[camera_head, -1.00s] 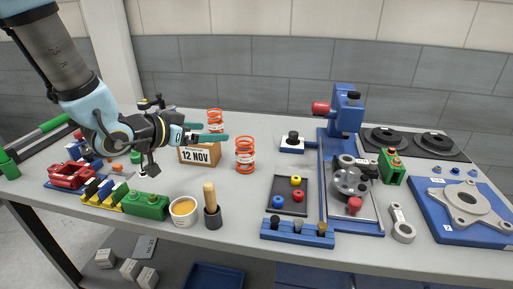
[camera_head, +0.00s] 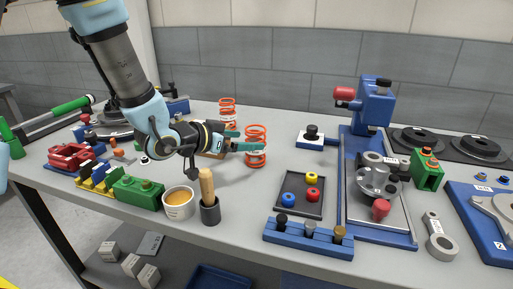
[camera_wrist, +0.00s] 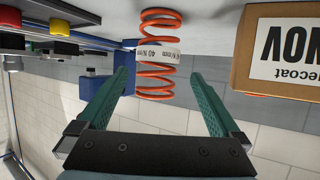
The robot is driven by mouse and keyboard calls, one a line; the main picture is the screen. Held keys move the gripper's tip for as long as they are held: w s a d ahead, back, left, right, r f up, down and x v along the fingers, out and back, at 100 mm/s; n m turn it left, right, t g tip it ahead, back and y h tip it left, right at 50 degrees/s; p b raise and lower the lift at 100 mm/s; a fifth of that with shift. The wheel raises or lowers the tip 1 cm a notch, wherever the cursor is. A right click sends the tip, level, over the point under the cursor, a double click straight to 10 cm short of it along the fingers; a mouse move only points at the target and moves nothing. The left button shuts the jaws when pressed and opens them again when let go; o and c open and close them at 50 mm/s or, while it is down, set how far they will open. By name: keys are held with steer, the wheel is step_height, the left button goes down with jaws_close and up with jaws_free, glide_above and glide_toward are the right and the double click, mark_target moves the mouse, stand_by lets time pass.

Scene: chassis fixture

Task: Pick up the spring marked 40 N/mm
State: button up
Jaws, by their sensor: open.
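The spring marked 40 N/mm is an orange-red coil (camera_wrist: 156,88) with a white label band; in the wrist view "40 N/" reads upside down. It stands ahead of my gripper, lined up between the two green fingers; I cannot tell how deep it sits between them. In the head view it appears to be the nearer spring (camera_head: 256,161), upright on the bench, partly covered by a finger. My gripper (camera_head: 250,141) is open and empty, reaching to the right at the spring's height. A second orange spring (camera_head: 227,105) stands behind; its label is unreadable.
A black tray (camera_head: 287,207) with coloured rings lies to the right, near a blue fixture (camera_head: 345,215). A cup (camera_head: 178,205) and a wooden-handled tool (camera_head: 207,188) stand in front.

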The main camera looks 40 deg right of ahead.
steer(key=x, duration=0.2)
steer(key=shift+d+f, duration=0.15)
steer(key=shift+d, duration=0.15)
steer(key=shift+s+f+p+x, duration=0.1)
steer(key=shift+p+x, duration=0.45)
steer(key=shift+x, duration=0.75)
steer(key=shift+s+f+p+x, duration=0.1)
steer(key=shift+p+x, duration=0.45)
steer(key=shift+x, duration=0.75)
steer(key=shift+a, duration=0.1)
steer(key=shift+c, duration=0.2)
jaws_close()
